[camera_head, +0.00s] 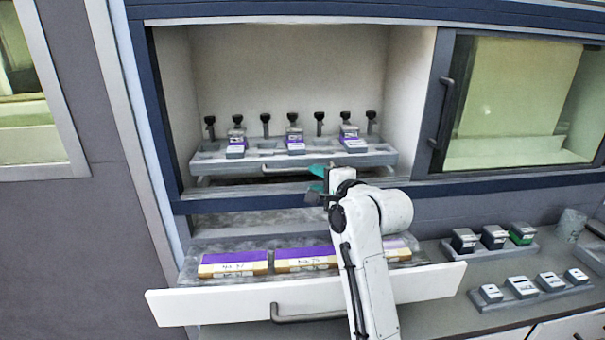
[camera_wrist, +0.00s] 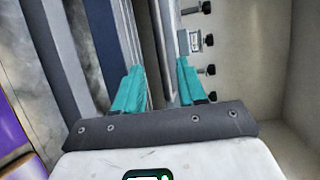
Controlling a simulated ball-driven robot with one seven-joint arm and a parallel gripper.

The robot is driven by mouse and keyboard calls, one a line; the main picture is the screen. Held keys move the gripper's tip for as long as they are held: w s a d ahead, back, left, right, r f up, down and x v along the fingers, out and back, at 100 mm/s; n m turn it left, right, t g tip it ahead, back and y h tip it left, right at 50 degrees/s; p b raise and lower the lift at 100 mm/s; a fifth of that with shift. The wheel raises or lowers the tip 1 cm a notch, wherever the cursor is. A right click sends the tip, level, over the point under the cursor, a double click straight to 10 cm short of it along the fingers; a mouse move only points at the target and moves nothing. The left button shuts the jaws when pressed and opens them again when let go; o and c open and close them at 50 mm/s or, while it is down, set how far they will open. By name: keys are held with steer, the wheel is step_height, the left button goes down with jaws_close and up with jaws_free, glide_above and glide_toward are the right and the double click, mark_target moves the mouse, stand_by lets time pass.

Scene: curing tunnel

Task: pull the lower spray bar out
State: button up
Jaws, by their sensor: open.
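A grey rack (camera_head: 290,163) sits in the open bay of the cabinet, with a row of black-capped nozzles (camera_head: 266,120) behind it and a thin pull bar along its front. I cannot tell which part is the lower spray bar. My gripper (camera_head: 319,172) is at the rack's front edge, its teal fingers open and empty. In the wrist view, which is turned sideways, my gripper (camera_wrist: 160,82) has its fingers apart, with the rack's long grey front edge (camera_wrist: 167,35) running between or just beyond them. Contact cannot be told. My arm hides the rack's lower right front.
A white drawer (camera_head: 215,307) is pulled out below, holding purple-topped boxes (camera_head: 233,264). Small blocks on trays (camera_head: 495,238) stand on the right counter. The cabinet frame edges the bay.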

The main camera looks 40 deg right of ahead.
mark_target(301, 172)
steer(key=p+x, duration=0.1)
steer(key=x, duration=0.6)
steer(key=shift+w+d+f, duration=0.1)
steer(key=shift+w, duration=0.25)
jaws_close()
stand_by(0.4)
